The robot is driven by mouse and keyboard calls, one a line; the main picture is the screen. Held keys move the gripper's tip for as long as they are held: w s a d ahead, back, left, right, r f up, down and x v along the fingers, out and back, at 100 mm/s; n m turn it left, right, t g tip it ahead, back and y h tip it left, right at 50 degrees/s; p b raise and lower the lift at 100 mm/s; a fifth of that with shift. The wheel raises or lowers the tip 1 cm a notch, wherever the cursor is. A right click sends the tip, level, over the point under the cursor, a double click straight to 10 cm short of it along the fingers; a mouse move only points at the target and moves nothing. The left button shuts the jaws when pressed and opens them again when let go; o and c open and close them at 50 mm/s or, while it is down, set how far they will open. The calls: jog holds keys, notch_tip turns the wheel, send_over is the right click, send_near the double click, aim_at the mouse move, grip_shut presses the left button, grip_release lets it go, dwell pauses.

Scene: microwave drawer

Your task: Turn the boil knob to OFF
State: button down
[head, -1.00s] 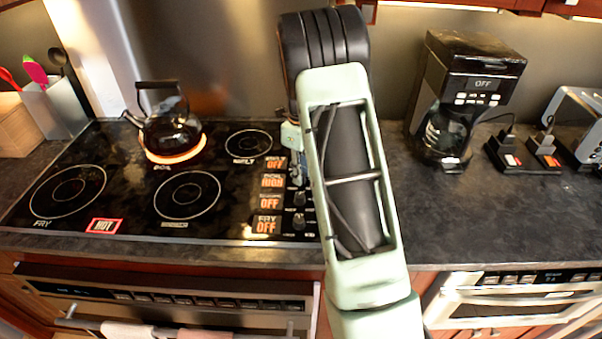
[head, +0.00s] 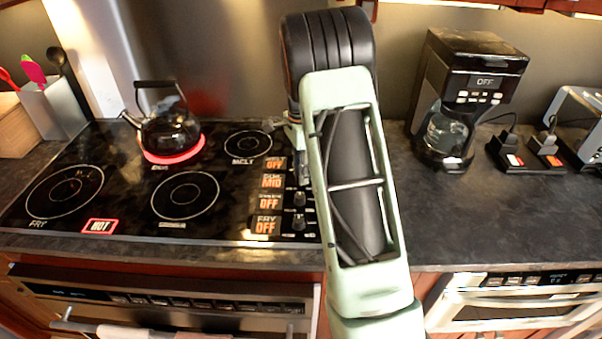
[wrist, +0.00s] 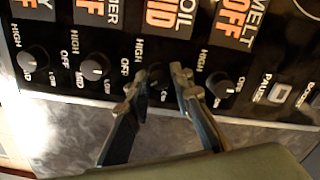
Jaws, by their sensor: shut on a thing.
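The boil knob (wrist: 155,76) is a small dark knob on the black stove panel, between my fingertips in the wrist view and mostly hidden by them. My gripper (wrist: 157,84) is shut on it, one finger on each side. The orange boil display (wrist: 163,14) above the knob reads MID, and the same display (head: 271,182) reads MID in the head view. The boil burner (head: 174,155) glows red under a dark kettle (head: 170,130). In the head view my arm hides the boil knob and most of my gripper.
The melt knob (wrist: 220,86) sits close to the right of my fingers, the simmer knob (wrist: 95,67) to the left, and the fry knob (wrist: 34,59) farther left. Their displays read OFF. A red HOT sign (head: 100,226) is lit. A coffee maker (head: 463,95) stands to the right.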

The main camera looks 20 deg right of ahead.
jog(key=n+b, duration=0.1)
jog(key=n, duration=0.6)
jog(key=shift+w, duration=0.1)
jog(key=n, duration=0.7)
jog(key=shift+n, duration=0.4)
jog(key=n, duration=0.3)
jog(key=shift+n, duration=0.3)
jog(key=n, duration=0.3)
jog(key=shift+r+n, duration=0.1)
jog(key=shift+n, duration=0.2)
jog(key=n, duration=0.6)
jog(key=shift+p, duration=0.35)
jog(key=c, duration=1.7)
grip_release()
